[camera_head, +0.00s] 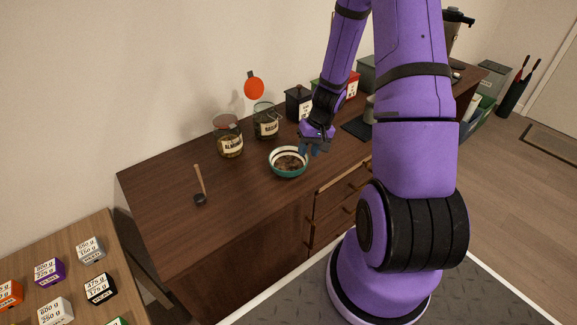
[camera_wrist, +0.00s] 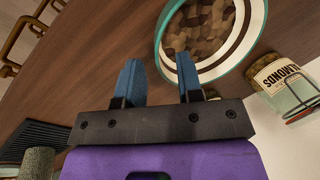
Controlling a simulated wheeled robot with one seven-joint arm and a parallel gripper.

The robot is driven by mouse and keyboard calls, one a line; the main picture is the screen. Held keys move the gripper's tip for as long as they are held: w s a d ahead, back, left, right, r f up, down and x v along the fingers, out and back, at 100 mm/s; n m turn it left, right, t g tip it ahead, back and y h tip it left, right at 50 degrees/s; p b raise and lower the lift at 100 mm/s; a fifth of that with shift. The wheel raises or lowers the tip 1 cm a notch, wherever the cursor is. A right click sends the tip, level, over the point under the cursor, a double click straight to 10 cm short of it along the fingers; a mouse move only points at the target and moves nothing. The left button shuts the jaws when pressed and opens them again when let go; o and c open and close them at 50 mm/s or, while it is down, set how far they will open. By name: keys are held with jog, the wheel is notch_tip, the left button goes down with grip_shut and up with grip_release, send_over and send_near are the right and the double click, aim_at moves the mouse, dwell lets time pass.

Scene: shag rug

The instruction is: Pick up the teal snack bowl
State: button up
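The teal snack bowl (camera_head: 289,172) stands upright on the dark wooden counter, with a white band inside its rim and brown pieces in it. My gripper (camera_head: 312,150) is at the bowl's right edge in the head view. In the wrist view, the bowl (camera_wrist: 247,62) fills the upper right. My gripper (camera_wrist: 158,80) has its two blue fingers spread apart with nothing between them. The right finger overlaps the bowl's near rim in the picture; the left finger is over bare counter. I cannot tell whether a finger touches the bowl.
A glass almond jar (camera_head: 229,142), a second jar (camera_head: 265,127) and a black canister (camera_head: 298,104) stand behind the bowl. Drawer handles (camera_head: 338,190) project from the counter front (camera_head: 284,262). The counter's left part (camera_head: 160,215) is clear.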

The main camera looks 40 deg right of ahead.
aim_at(289, 164)
jog(key=shift+x, duration=1.95)
jog(key=shift+w, duration=0.2)
grip_shut()
jog(key=shift+r, duration=0.2)
